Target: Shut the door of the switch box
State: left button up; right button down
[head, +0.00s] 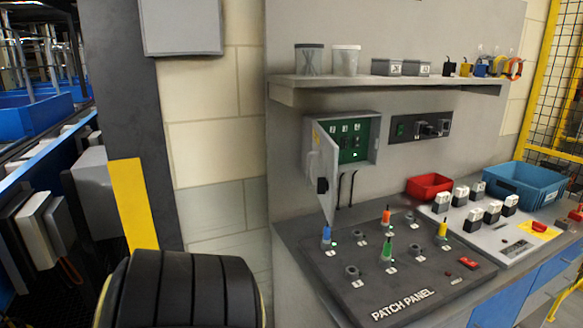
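The switch box (374,128) is a grey box mounted on the wall above the patch panel, under the shelf. Its door (326,170) is hinged on the left side and stands wide open, swung out toward me. A dark latch or handle shows on the door near its free edge. Inside the box, a green board (353,141) with several switches and small lights is exposed. Neither of my grippers is in view, and nothing touches the door.
Below the box is the dark patch panel (400,305) with coloured plugs. A shelf (390,84) with cups and small boxes juts out above. A red bin (429,184) and blue bin (528,180) stand right. A black ribbed cylinder (185,290) fills the lower left.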

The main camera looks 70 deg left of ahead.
aim_at(324, 153)
jog(key=u, duration=1.6)
